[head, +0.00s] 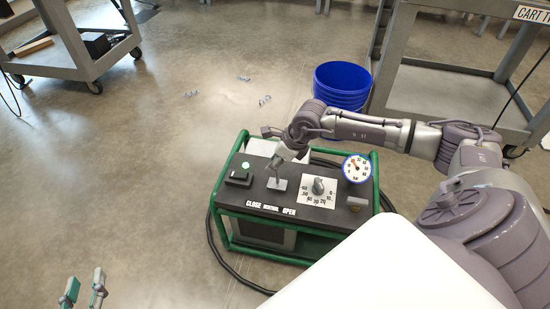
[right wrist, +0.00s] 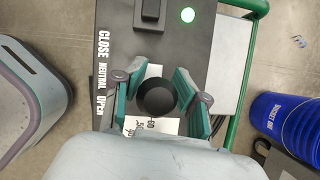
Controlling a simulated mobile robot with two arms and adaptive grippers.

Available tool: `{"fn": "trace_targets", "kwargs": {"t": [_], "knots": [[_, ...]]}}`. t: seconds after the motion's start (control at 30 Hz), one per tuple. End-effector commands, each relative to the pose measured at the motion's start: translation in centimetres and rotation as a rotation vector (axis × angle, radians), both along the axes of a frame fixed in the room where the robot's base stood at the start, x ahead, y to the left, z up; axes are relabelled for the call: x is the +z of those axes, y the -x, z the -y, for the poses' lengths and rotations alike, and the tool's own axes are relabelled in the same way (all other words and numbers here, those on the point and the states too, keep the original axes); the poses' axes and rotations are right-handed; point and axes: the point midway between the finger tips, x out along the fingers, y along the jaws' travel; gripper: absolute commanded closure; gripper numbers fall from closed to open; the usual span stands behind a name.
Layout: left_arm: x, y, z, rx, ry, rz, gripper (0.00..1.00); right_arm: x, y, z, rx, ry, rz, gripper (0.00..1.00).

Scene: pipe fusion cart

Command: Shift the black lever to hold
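The black lever shows in the right wrist view as a round black knob (right wrist: 157,96), seen from above. My right gripper (right wrist: 160,88) is open, with one green finger on each side of the knob. I cannot tell how near the fingertips are to it in height. In the head view my right gripper (head: 281,157) is over the lever's pale base plate (head: 277,184), and the lever is mostly hidden. The panel reads CLOSE, NEUTRAL, OPEN; no hold mark is readable. My left gripper (head: 84,291) is open and empty at the bottom left, away from the cart.
The green-framed cart (head: 218,222) carries a black switch (head: 238,178) with a green light, a dial knob (head: 318,187) and a round gauge (head: 356,169). A blue bucket (head: 342,84) stands behind it. A black cable (head: 222,265) lies around it. Open floor is on the left.

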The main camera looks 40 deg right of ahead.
Motion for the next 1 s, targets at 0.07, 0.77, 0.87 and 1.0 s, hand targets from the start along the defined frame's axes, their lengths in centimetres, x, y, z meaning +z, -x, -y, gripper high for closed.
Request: {"fn": "trace_targets", "kwargs": {"t": [0.07,0.77,0.87,1.0], "knots": [[0.0,0.0,0.0,0.0,0.0,0.0,0.63,-0.2,0.1,0.0,0.0,0.0,-0.005,0.6],[-0.1,0.0,0.0,0.0,0.0,-0.001,0.63,8.2,3.6,2.1,0.0,0.004,-0.005,0.6],[-0.1,0.0,0.0,0.0,0.0,-0.001,0.63,9.4,4.1,2.4,-0.001,0.003,-0.005,0.6],[-0.1,0.0,0.0,0.0,0.0,-0.001,0.63,10.4,4.4,2.6,-0.001,0.001,-0.005,0.6]]}}
